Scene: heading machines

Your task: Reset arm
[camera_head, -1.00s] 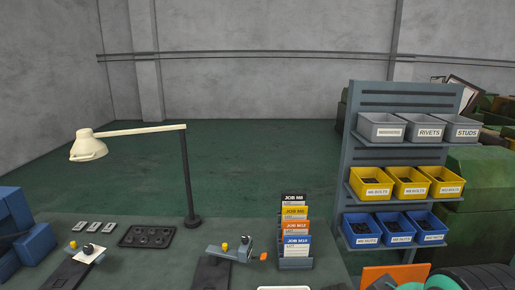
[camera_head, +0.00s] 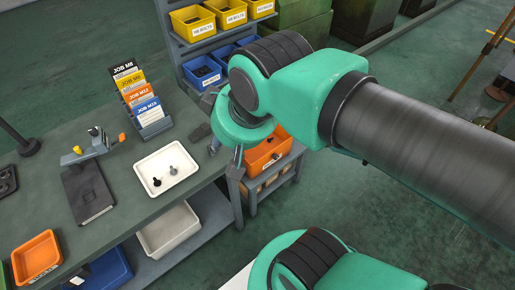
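My arm, green and dark grey, crosses the right half of the head view, over the right end of the bench.
The bench (camera_head: 110,215) also carries a job card rack (camera_head: 155,121) and a fixture (camera_head: 88,190) with a lever. Yellow bins (camera_head: 192,22) and blue bins (camera_head: 203,74) sit on the rack behind. An orange tray (camera_head: 37,257) is at the lower left. Open floor (camera_head: 420,190) lies to the right.

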